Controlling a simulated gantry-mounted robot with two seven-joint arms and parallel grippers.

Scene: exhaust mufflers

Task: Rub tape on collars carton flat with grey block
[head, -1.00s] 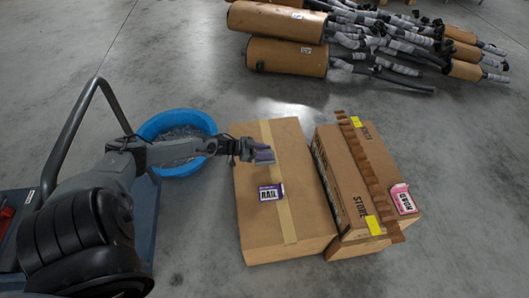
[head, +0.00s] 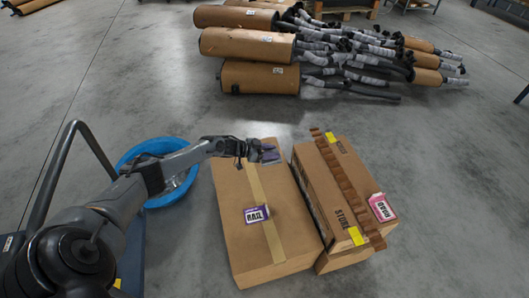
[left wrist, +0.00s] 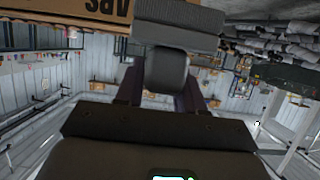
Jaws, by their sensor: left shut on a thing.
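A brown carton (head: 234,213) with a pale tape strip (head: 264,205) down its top stands on the floor in the head view. My left gripper (head: 256,151) is shut on a grey block (head: 270,158) near the carton's far end, to the right of the tape line. In the left wrist view the grey block (left wrist: 178,27) sits at the fingertips, with a printed carton side (left wrist: 60,18) beyond it. I cannot tell whether the block touches the carton. My right gripper is not in view.
A second carton (head: 312,182) stands close on the right, bearing a brown notched strip (head: 345,188), yellow labels and a pink ROAD label (head: 381,208). A blue tub (head: 160,147) is at left. Mufflers (head: 262,78) are piled behind. Floor at right is clear.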

